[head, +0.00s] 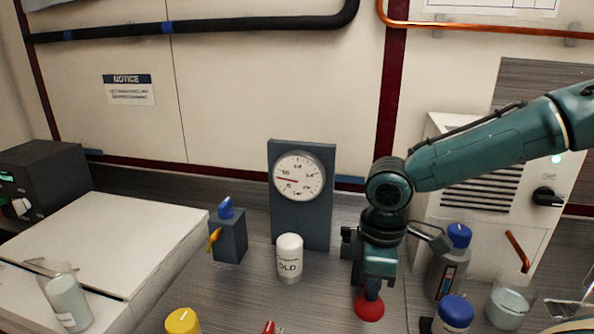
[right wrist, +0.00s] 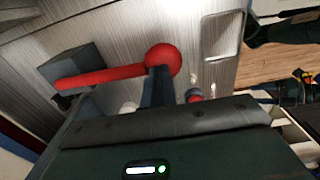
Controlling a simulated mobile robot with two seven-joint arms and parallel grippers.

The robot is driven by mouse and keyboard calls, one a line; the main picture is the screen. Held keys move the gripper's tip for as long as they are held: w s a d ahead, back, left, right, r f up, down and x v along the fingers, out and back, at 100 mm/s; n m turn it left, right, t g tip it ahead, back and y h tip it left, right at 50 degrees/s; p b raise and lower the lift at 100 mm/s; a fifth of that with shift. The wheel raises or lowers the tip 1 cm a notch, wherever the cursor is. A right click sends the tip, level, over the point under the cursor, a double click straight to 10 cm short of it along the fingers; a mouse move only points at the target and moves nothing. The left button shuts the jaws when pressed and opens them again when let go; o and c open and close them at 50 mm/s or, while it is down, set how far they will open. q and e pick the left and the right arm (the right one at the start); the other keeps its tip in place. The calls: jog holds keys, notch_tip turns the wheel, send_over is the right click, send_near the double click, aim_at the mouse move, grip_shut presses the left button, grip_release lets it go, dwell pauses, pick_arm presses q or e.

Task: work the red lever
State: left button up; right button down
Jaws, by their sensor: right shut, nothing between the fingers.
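The red lever shows in the right wrist view as a red bar (right wrist: 100,77) with a round red knob (right wrist: 162,60), fixed to a grey box (right wrist: 76,63). In the head view only the red knob (head: 369,308) shows, with the rest of the lever hidden behind my right arm and gripper. My right gripper (head: 372,290) points down with its fingers shut and empty, the tips right at the knob. In the right wrist view the fingers (right wrist: 158,82) overlap the knob's lower edge; I cannot tell whether they touch it. My left gripper is out of view.
A dial gauge (head: 300,176), a white bottle (head: 289,258) and a blue box with an orange lever (head: 228,238) stand left of my gripper. Blue-capped bottles (head: 447,268) and a beaker (head: 507,305) crowd its right. A yellow cap (head: 182,321) is in front.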

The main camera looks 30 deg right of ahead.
notch_tip(320, 180, up, 3)
jog(key=shift+f+p, duration=0.1)
jog(key=shift+p, duration=1.1)
jog(key=shift+r+p, duration=0.7)
jog(key=shift+r, duration=0.25)
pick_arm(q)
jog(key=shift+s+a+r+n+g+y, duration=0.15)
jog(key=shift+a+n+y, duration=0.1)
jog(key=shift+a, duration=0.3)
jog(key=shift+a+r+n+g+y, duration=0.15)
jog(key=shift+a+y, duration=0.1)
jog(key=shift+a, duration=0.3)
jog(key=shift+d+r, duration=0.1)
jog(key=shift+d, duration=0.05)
pick_arm(e)
jog(key=shift+f, duration=0.1)
